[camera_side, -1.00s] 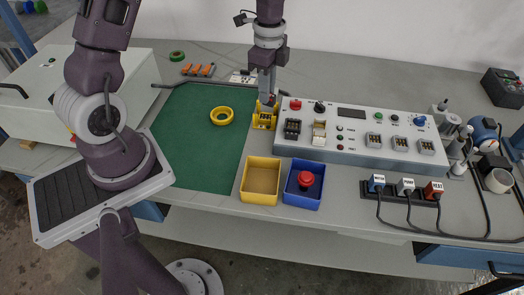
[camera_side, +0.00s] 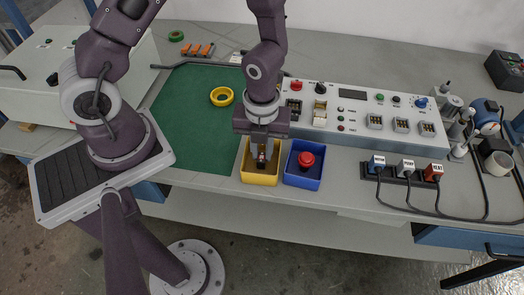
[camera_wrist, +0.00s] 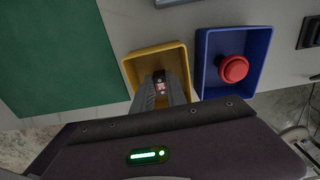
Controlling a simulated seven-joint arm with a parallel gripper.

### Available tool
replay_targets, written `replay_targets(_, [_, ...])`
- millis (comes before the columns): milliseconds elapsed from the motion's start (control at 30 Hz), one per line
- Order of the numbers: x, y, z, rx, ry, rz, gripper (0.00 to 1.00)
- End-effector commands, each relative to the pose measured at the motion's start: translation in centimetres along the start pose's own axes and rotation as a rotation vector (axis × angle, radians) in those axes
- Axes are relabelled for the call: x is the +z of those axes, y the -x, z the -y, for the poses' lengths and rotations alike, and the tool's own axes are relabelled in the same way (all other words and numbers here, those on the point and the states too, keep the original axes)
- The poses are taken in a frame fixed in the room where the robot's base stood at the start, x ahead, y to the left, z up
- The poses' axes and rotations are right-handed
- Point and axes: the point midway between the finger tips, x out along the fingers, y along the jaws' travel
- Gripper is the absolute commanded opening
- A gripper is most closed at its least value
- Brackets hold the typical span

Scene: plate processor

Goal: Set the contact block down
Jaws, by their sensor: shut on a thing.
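My gripper (camera_side: 261,155) points down over the yellow bin (camera_side: 259,179), its fingertips at or inside the opening. It is shut on the contact block, a small dark piece with red and white on it. The contact block (camera_wrist: 160,82) shows between the fingertips in the wrist view, against the yellow bin (camera_wrist: 133,72). I cannot tell whether the block touches the bin floor. The fingers and the wrist housing hide part of the bin.
A blue bin (camera_side: 302,182) holding a red button (camera_side: 306,159) stands right beside the yellow bin. The control panel (camera_side: 375,143) lies behind. A green mat (camera_side: 195,125) with a yellow ring (camera_side: 222,96) is at left. Plugs with cables (camera_side: 405,168) are at right.

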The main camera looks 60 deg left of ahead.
Motion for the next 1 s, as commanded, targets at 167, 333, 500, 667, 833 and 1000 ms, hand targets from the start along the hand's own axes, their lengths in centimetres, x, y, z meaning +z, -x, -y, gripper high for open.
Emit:
replay_targets(167, [0.0,-0.7,0.0,-0.001,0.002,0.001,0.0])
replay_targets(333, [0.0,-0.8,0.0,-0.001,0.002,0.001,0.0])
replay_targets(500, [0.1,-0.9,0.0,-0.001,0.002,0.001,0.39])
replay_targets(667, [0.1,-0.9,0.0,-0.001,0.002,0.001,0.39])
replay_targets(833, [0.1,-0.7,0.0,-0.001,0.003,0.001,0.39])
replay_targets(1000, [0.2,1.5,0.1,-0.005,0.007,0.002,0.39])
